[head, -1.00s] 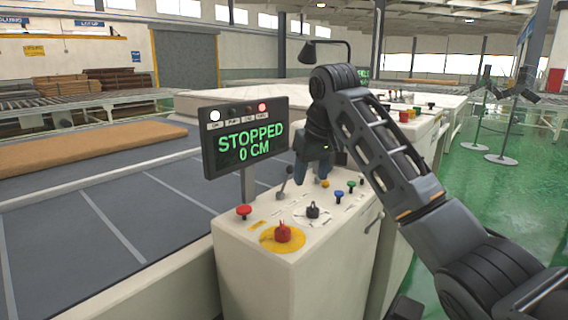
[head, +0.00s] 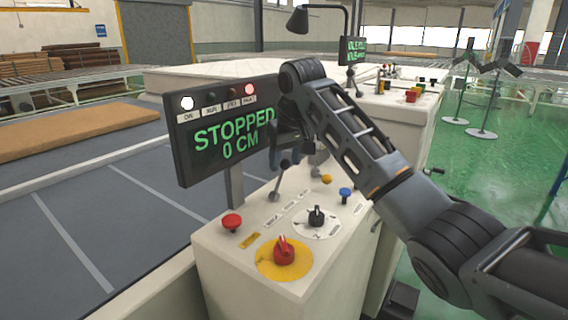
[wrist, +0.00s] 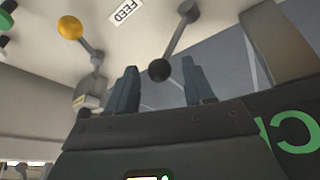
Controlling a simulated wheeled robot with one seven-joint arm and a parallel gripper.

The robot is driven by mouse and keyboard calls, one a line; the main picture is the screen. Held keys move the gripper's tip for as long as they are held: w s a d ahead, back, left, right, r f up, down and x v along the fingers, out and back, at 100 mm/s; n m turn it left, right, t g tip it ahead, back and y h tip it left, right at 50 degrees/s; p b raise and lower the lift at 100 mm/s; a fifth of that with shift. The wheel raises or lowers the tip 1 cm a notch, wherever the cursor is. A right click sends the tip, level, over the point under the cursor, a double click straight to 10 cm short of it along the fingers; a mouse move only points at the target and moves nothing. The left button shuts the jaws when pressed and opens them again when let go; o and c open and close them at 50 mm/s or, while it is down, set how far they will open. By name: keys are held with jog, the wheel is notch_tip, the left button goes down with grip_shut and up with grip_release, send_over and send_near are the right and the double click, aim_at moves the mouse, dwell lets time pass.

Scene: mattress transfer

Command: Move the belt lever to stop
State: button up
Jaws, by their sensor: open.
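The belt lever (head: 276,184) is a thin grey rod with a dark ball knob, standing on the control panel beside the display. In the wrist view its black knob (wrist: 159,70) shows between my two fingers, with the rod running up and right to its base. My gripper (wrist: 160,64) is open, one finger on each side of the knob in the picture; I cannot tell whether they touch it. In the head view my arm partly hides the gripper. The display (head: 232,130) reads "STOPPED 0 CM" in green, with a white and a red lamp lit.
The panel holds a red button (head: 231,222), a red rotary switch (head: 284,252) on a yellow disc, a black selector (head: 316,216), a blue button (head: 345,194) and a yellow knob (head: 326,179). A FEED label (wrist: 127,12) lies by the lever. Green floor (head: 470,175) is open at right.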

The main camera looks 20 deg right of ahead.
jog(key=shift+x, duration=1.15)
jog(key=shift+d, duration=0.1)
grip_shut()
